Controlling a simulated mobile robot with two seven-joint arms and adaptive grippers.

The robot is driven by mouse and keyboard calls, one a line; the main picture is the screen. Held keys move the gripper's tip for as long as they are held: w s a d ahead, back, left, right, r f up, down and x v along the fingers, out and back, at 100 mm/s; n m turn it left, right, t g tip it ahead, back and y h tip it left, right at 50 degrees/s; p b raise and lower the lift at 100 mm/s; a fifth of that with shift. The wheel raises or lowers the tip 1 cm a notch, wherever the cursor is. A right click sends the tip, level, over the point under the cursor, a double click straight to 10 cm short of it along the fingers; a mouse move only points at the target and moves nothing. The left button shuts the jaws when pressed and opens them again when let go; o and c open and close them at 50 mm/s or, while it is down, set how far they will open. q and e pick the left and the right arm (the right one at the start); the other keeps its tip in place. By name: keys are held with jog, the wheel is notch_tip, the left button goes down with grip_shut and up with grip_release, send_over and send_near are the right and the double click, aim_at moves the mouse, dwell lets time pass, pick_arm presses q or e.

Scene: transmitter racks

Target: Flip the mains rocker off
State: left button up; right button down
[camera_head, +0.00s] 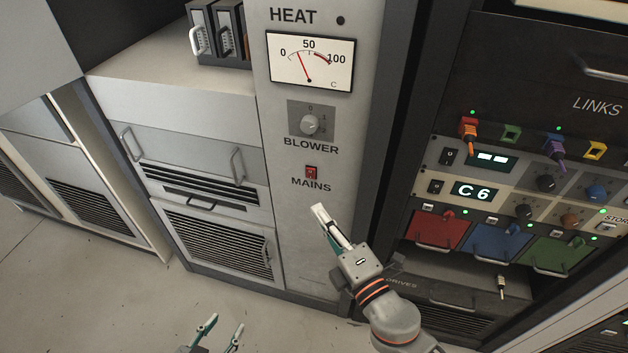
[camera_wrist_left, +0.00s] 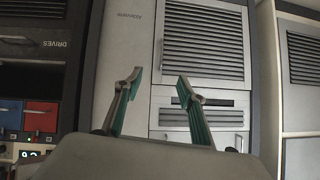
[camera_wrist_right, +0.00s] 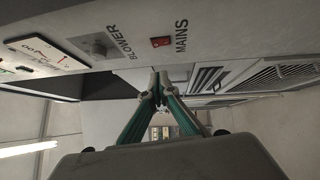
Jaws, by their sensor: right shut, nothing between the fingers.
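The mains rocker (camera_head: 311,173) is a small red switch on the grey heat panel, above the MAINS label and below the blower knob. It also shows in the right wrist view (camera_wrist_right: 160,42), lit red. My right gripper (camera_head: 319,209) is just below the MAINS label in the head view, apart from the rocker. Its fingertips (camera_wrist_right: 152,82) are together and empty. My left gripper (camera_head: 224,325) is low at the bottom edge of the head view. Its fingers (camera_wrist_left: 158,77) stand apart with nothing between them, facing the lower cabinet fronts.
The blower knob (camera_head: 310,124) and the heat gauge (camera_head: 310,62) sit above the rocker. A dark rack with link plugs and coloured drives (camera_head: 440,229) stands to the right. Drawer handles (camera_head: 237,164) stick out at the left. The floor (camera_head: 90,300) is clear.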

aim_at(311, 174)
jog(key=w, duration=0.2)
jog(key=w+a+p, duration=0.1)
jog(key=w, duration=0.2)
jog(key=w+r, duration=0.1)
jog(key=w, duration=0.2)
jog(key=shift+w+a, duration=0.15)
jog(key=shift+w, duration=0.1)
